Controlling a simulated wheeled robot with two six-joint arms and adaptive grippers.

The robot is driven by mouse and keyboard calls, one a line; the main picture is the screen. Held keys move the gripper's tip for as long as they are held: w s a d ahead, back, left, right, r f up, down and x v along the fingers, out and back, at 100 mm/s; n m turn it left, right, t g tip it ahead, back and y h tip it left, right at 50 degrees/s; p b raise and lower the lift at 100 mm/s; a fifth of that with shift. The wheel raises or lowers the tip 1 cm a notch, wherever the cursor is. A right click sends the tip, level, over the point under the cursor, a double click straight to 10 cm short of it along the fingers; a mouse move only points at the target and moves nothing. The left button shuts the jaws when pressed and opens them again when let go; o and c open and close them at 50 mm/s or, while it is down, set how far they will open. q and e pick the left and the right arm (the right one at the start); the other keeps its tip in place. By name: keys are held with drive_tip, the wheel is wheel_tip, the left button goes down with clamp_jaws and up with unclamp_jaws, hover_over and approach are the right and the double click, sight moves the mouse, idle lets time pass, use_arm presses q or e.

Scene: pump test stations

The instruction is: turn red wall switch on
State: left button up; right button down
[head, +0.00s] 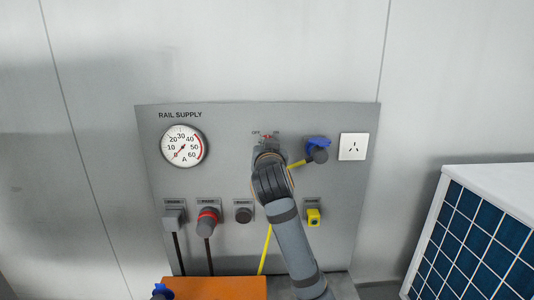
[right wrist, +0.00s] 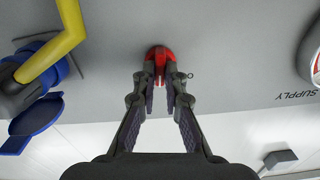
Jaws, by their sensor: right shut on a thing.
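The red wall switch (head: 266,137) is on the upper middle of the grey panel, below small markings at its left and right. In the head view my right gripper (head: 267,147) covers most of it. In the right wrist view the red switch (right wrist: 159,54) is at the top centre, and the fingertips of my right gripper (right wrist: 161,78) are closed on its red handle. I cannot tell clearly which marking the handle points at.
The RAIL SUPPLY panel (head: 230,160) carries a round gauge (head: 183,147), a blue-capped socket (head: 317,147) with a yellow plug lead close right of my gripper, a white outlet (head: 353,147) and several lower connectors. An orange box (head: 215,288) is below; a blue-gridded unit (head: 475,240) stands right.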

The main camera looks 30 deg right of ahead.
drive_tip(key=shift+d+m+b, duration=0.1)
drive_tip(key=shift+m+b, duration=2.7)
drive_tip(key=shift+m, duration=0.9)
drive_tip(key=c, duration=1.4)
unclamp_jaws()
drive_tip(key=v, duration=0.7)
drive_tip(key=shift+s, duration=0.3)
